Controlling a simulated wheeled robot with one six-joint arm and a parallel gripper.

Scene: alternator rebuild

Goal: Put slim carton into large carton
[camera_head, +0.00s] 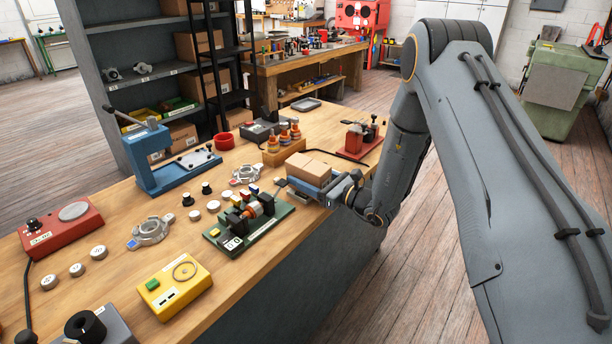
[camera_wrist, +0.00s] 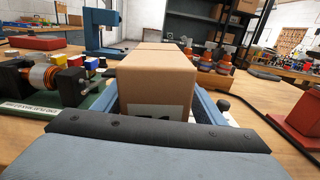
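A brown cardboard carton (camera_head: 309,168) with a line across its top shows at the bench's right edge. In the wrist view the carton (camera_wrist: 157,80) fills the middle, with a label low on its near face. I cannot tell whether the line is a seam or a join between two cartons, or which is slim or large. My gripper (camera_head: 322,186) is at the carton, with a blue finger along each side. The fingers look closed against it in the wrist view (camera_wrist: 158,105). The carton's underside is hidden, so I cannot tell whether it touches the bench.
A green fixture (camera_head: 248,225) with a copper coil stands left of the carton. A wooden holder (camera_head: 284,150) with orange bottles and a red device (camera_head: 359,138) stand behind it. A blue press (camera_head: 175,165) is farther left. Other cartons (camera_head: 196,44) sit on the grey shelf.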

